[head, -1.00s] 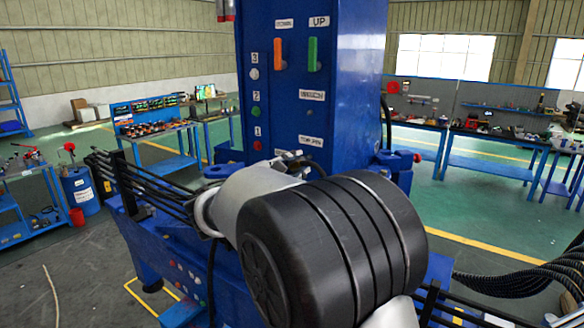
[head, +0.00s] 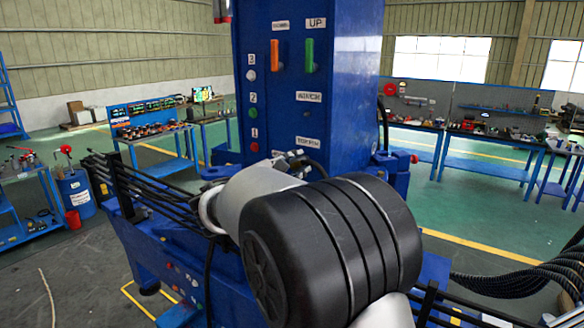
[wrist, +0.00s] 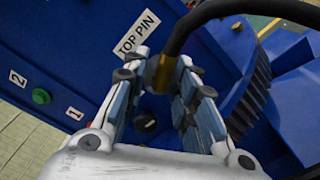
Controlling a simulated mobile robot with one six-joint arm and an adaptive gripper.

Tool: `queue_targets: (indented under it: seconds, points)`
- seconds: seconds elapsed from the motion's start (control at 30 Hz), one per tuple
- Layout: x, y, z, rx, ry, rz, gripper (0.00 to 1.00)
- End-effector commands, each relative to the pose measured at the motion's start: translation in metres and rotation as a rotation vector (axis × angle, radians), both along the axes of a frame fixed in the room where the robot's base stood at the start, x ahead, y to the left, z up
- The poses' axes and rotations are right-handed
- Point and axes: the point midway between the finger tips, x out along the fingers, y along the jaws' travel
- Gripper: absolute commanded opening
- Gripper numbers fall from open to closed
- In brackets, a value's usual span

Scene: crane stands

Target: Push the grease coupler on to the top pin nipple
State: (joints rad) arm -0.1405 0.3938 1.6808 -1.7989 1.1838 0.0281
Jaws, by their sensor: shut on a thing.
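My gripper (wrist: 158,78) is shut on the grease coupler (wrist: 161,72), a brass-coloured piece with a thick black hose (wrist: 230,8) curving off to the upper right. The coupler sits between the fingertips, close to the blue machine face by the white TOP PIN label (wrist: 137,35). The top pin nipple cannot be made out; the fingers and coupler cover that area. In the head view the TOP PIN label (head: 309,142) shows low on the blue column, and my arm hides the gripper. I cannot tell whether coupler and nipple touch.
A dark toothed part (wrist: 252,98) stands close to the right of the fingers. A green button (wrist: 41,96) lies on the panel at left. Orange (head: 274,54) and green (head: 310,54) levers are higher on the column. Workbenches (head: 480,142) stand well behind.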

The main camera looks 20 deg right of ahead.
Motion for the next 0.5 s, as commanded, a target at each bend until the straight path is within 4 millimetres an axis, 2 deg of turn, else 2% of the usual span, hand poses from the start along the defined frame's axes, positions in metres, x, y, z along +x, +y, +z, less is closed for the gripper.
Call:
queue_targets:
  seconds: [0.13, 0.17, 0.5]
  points:
    - [0.0018, -0.0031, 0.0006, -0.001, -0.002, -0.001, 0.0]
    - [0.0016, -0.0028, 0.0007, -0.001, -0.002, 0.0, 0.28]
    - [0.0015, -0.0026, 0.0003, -0.001, -0.001, 0.0, 0.5]
